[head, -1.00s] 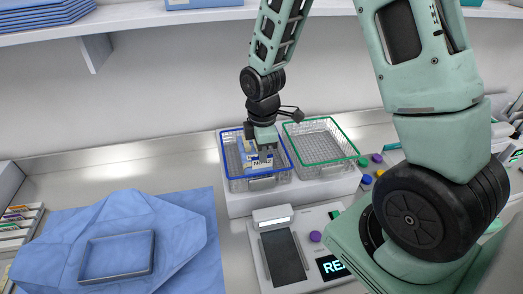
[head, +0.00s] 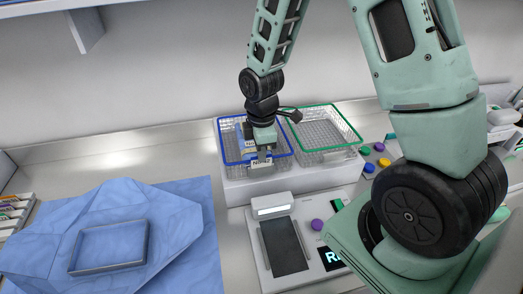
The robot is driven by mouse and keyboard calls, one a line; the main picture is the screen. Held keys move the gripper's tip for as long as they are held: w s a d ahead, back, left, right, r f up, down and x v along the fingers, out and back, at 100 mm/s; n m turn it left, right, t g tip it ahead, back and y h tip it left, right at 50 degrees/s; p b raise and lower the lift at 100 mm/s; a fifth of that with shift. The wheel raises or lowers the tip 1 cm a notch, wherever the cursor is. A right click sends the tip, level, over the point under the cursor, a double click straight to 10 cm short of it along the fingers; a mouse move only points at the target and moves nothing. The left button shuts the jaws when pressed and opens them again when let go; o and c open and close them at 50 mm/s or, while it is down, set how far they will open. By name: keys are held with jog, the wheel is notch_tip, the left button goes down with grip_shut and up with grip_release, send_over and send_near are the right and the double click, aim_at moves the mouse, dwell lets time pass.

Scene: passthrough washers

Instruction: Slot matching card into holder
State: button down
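My gripper (head: 261,155) is at the front of the blue-rimmed wire basket (head: 226,151). It appears shut on a small pale card (head: 261,163) with dark lettering, too small to read surely. The card is close to the basket's front rim. I cannot tell whether it touches the rim or sits in a holder there; the gripper hides part of this. Blue and white packs (head: 241,143) lie inside the basket, partly hidden behind the gripper. A rack with several coloured cards (head: 10,203) stands at the left edge.
A green-rimmed basket (head: 325,153) stands right of the blue one on a white block (head: 235,193). A device with a dark pad (head: 284,245) and lit display is in front. A blue cloth (head: 185,235) with a grey-framed tray (head: 146,250) lies left. My arm covers the right.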

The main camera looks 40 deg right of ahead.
jog(key=shift+f, duration=0.25)
jog(key=c, duration=1.6)
grip_release()
jog(key=shift+r, duration=0.1)
notch_tip(320, 180, up, 17)
jog(key=b, duration=0.2)
jog(key=shift+r+b, duration=0.15)
jog(key=shift+b, duration=0.25)
jog(key=s+a+f+m+b, duration=0.2)
jog(key=s+a+f, duration=0.3)
jog(key=s+a, duration=0.4)
jog(key=s+a+f+m+b, duration=0.3)
jog(key=s+a+f, duration=0.3)
jog(key=s+a, duration=0.3)
jog(key=shift+s+f+m+y+b, duration=0.3)
jog(key=shift+s+b, duration=0.45)
jog(key=shift+s, duration=0.2)
jog(key=shift+a, duration=0.1)
